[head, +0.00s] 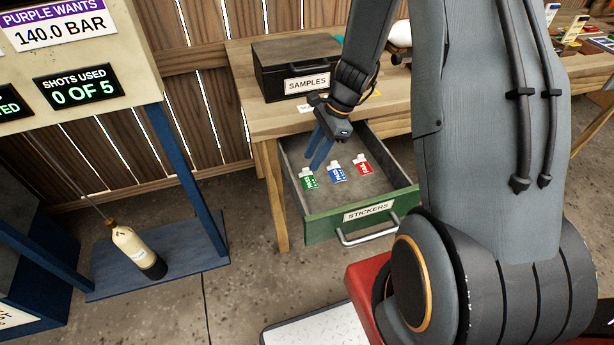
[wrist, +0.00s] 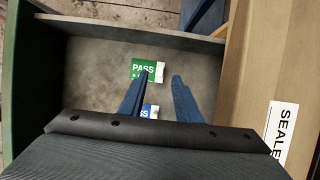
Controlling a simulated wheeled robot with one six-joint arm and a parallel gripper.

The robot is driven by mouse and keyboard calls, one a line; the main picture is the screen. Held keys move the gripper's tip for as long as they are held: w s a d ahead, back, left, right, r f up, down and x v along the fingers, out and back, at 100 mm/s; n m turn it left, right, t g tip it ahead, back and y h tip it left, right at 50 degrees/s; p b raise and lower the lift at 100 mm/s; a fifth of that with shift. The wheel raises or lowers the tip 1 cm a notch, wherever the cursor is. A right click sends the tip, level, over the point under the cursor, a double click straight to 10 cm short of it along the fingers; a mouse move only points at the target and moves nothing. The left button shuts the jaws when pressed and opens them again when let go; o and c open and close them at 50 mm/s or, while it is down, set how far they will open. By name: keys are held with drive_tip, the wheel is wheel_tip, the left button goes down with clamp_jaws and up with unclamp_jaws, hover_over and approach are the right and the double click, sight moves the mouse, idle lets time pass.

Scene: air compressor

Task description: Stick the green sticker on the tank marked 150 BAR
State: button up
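The green sticker (head: 307,179) lies flat in the open drawer, leftmost in a row with a blue and a red one. In the wrist view the green sticker (wrist: 146,70) reads PASS and lies ahead of the fingertips. My gripper (head: 314,164) points down into the drawer, its two blue fingers apart with nothing held. In the wrist view my gripper (wrist: 160,77) shows a clear gap between the fingers. A cream tank (head: 133,246) with a dark base stands on a blue platform at left. Its label is too small to read. No 150 BAR mark is legible.
The blue sticker (head: 337,172) and red sticker (head: 361,164) lie beside the green one. The drawer's green front (head: 328,222) has a metal handle. A black SAMPLES box (head: 290,70) sits on the wooden table. A sign (head: 70,30) reads PURPLE WANTS 140.0 BAR.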

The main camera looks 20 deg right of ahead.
sight(306, 169)
drive_tip(key=shift+x, duration=1.85)
drive_tip(key=shift+a, duration=0.15)
clamp_jaws()
drive_tip(key=shift+r, duration=0.25)
wheel_tip(306, 169, up, 10)
drive_tip(key=shift+f, duration=0.15)
idle(0.7)
